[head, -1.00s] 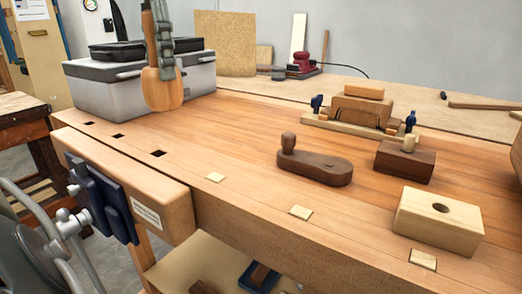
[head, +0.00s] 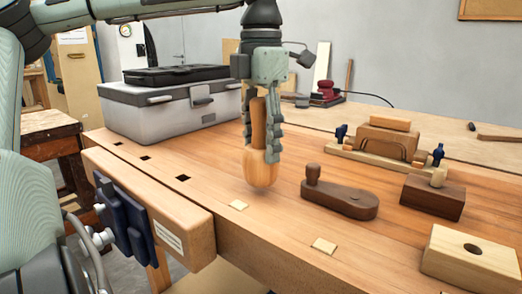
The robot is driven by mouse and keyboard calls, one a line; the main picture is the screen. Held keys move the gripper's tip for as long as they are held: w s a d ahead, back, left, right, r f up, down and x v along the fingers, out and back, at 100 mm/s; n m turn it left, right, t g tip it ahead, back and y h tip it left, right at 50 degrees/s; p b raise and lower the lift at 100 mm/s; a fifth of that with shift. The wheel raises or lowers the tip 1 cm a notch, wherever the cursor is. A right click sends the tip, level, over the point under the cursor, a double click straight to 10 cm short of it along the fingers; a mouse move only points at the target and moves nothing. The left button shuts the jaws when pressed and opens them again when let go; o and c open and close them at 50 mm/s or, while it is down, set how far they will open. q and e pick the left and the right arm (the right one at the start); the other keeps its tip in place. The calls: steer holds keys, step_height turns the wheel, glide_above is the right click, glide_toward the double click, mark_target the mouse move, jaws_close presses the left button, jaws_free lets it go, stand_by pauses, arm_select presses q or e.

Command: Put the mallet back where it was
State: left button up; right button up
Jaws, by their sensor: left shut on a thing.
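The mallet (head: 260,174) has a rounded light-wood head and a browner handle. It hangs upright, head down, over the workbench (head: 225,215), in front of and right of the grey toolbox. My left gripper (head: 259,153) points down and is shut on the mallet, its fingers on either side of the handle and reaching to the head. The head's lower end is close to the bench top; I cannot tell whether it touches. My right gripper is not in view.
A dark wooden tool with a knob (head: 340,199) lies just right of the mallet. Further right are a bending form with clamps (head: 388,138), a dark block with a peg (head: 432,198) and a pale block with a hole (head: 472,260). The grey toolbox (head: 165,118) stands behind left.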

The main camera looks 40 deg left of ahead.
mark_target(261, 98)
arm_select(q)
steer(key=shift+f, duration=0.9)
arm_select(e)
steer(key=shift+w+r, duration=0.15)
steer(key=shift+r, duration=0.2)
arm_select(q)
steer(key=shift+f, duration=0.1)
steer(key=o, duration=1.6)
steer(key=shift+c, duration=0.2)
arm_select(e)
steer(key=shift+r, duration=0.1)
arm_select(q)
step_height(261, 98, up, 12)
steer(key=shift+f+p, duration=0.1)
steer(key=shift+p, duration=0.45)
steer(key=shift+r, duration=0.2)
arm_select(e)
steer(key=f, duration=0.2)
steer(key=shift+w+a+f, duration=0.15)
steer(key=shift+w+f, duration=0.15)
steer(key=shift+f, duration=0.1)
